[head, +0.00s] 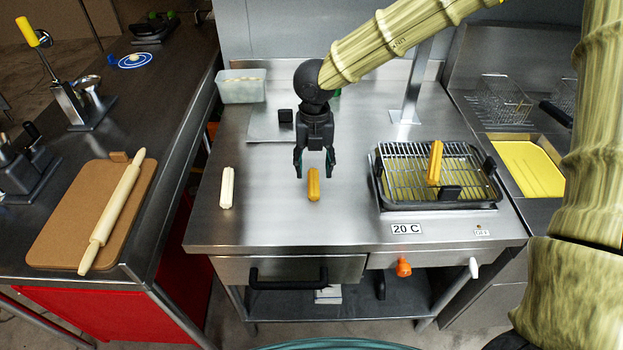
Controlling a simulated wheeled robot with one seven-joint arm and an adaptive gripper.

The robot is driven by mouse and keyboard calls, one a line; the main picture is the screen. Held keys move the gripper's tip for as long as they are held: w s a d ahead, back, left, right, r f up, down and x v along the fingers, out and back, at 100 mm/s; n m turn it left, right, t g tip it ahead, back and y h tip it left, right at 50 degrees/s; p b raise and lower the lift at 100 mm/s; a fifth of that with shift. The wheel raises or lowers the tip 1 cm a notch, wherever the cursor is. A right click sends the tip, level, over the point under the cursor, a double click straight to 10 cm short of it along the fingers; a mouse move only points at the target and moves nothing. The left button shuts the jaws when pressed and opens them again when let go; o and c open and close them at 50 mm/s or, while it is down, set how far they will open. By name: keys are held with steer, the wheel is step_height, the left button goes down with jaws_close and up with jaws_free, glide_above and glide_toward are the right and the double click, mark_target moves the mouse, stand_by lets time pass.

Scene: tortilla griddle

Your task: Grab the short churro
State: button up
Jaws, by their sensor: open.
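A short golden-brown churro (313,184) lies on the steel counter (270,215) near the middle of the head view. A pale, uncooked-looking churro (227,187) lies to its left. A longer golden churro (435,162) rests on the wire rack of the griddle at the right. My gripper (314,174) is open, points down, and hangs at the short churro with its fingers to either side of the churro's far end. I cannot tell how high the fingertips are above the counter. Nothing is held.
The griddle (437,205) with a black rim and wire rack stands at the right. A pale plastic container (242,88) stands at the back left. A rolling pin (113,212) lies on a board on the left table. The front counter is clear.

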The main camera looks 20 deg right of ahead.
mark_target(314, 181)
steer(key=shift+s+f, duration=0.25)
steer(key=shift+s, duration=0.1)
steer(key=shift+d+f, duration=0.1)
steer(key=shift+f, duration=0.15)
steer(key=shift+w+f, duration=1.05)
steer(key=shift+w, duration=0.05)
steer(key=shift+w+f+p, duration=0.1)
steer(key=shift+f+p, duration=0.25)
steer(key=shift+p, duration=0.05)
steer(key=shift+s+d+f+p, duration=0.1)
steer(key=shift+s+f+p, duration=0.1)
steer(key=shift+f, duration=0.15)
steer(key=shift+s+d+f+p, duration=0.1)
steer(key=shift+f+p, duration=0.1)
steer(key=shift+f, duration=0.1)
steer(key=shift+w+a+f, duration=0.1)
steer(key=shift+w+f, duration=0.1)
steer(key=shift+f, duration=0.4)
steer(key=shift+w+f, duration=0.2)
steer(key=shift+f, duration=0.4)
steer(key=shift+s+r, duration=0.1)
steer(key=shift+s, duration=0.15)
steer(key=shift+c, duration=0.3)
steer(key=shift+w, duration=0.15)
steer(key=c, duration=0.7)
steer(key=shift+c, duration=1.1)
